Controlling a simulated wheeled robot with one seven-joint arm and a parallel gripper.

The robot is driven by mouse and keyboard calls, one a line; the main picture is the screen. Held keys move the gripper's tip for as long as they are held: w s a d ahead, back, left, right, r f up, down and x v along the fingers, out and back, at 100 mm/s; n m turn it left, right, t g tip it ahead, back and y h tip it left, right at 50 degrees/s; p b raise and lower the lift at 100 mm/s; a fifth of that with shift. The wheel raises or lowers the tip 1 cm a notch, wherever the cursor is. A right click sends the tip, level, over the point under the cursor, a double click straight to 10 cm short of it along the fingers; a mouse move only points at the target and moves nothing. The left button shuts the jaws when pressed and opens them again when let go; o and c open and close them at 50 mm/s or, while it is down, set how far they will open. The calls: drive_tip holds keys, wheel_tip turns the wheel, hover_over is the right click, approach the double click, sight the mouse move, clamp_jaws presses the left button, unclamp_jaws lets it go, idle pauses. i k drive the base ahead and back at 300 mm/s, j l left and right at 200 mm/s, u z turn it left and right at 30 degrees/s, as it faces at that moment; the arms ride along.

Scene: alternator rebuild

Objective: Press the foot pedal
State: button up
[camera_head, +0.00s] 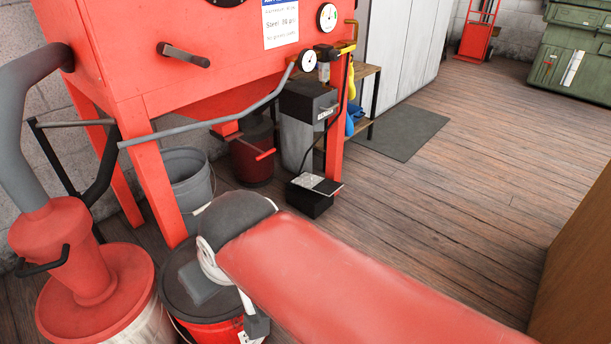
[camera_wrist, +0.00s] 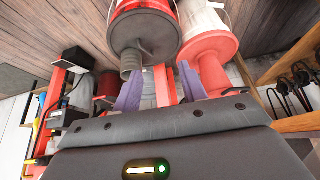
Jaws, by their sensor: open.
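The foot pedal (camera_head: 316,194) is a low black box with a tilted metal tread plate on top. It sits on the wood floor by the front right leg of the red blast cabinet, and nothing touches it. In the wrist view, which is turned over, a black block at the left looks like the pedal (camera_wrist: 76,58). My gripper (camera_wrist: 160,76) shows there as two purple fingers set apart, with nothing between them. In the head view my arm hides most of the gripper, which is well to the left of the pedal and nearer the camera.
The red cabinet (camera_head: 170,95) stands over the pedal from behind. A lidded red bucket (camera_head: 215,332) and a red-topped vacuum drum (camera_head: 95,295) stand at front left. A grey bucket (camera_head: 188,180) is under the cabinet. The floor (camera_head: 440,200) right of the pedal is clear.

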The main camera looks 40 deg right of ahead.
sight(327, 187)
drive_tip(key=z, duration=1.45)
drive_tip(key=i+l, duration=0.25)
drive_tip(key=i+l+u, duration=0.15)
drive_tip(key=l, duration=0.25)
drive_tip(key=i+l, duration=0.3)
drive_tip(key=i+l+u, duration=0.15)
drive_tip(key=l, duration=0.25)
drive_tip(key=i+l, duration=0.3)
drive_tip(key=i+l+u, duration=0.1)
drive_tip(key=l, duration=0.35)
drive_tip(key=i, duration=0.1)
